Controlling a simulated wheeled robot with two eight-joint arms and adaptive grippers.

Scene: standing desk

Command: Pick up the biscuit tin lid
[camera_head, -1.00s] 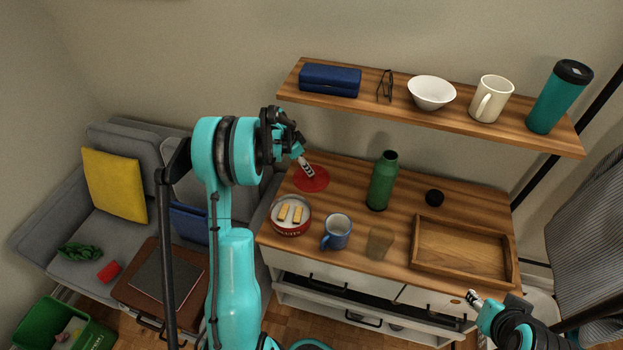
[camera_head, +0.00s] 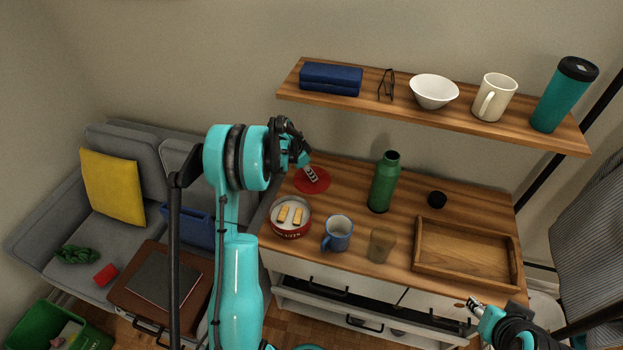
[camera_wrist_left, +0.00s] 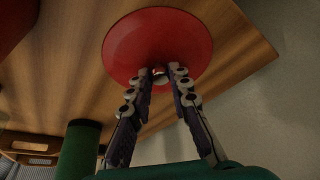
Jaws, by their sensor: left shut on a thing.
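The biscuit tin lid (camera_head: 318,183) is a flat red disc near the back left of the wooden desk top. It also shows in the left wrist view (camera_wrist_left: 150,38). My left gripper (camera_head: 311,173) is at the lid. I cannot tell if the lid touches the desk. The open red biscuit tin (camera_head: 290,222) holds biscuits and stands in front of the lid. My right gripper (camera_head: 474,304) is low at the right, clear of the desk top; its jaws are too small to judge.
A green bottle (camera_head: 383,183), a blue mug (camera_head: 337,234), a brownish cup (camera_head: 381,246), a dark round object (camera_head: 437,200) and a wooden tray (camera_head: 419,263) stand on the desk. A shelf (camera_head: 420,113) with several items hangs above. Open desk lies between lid and bottle.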

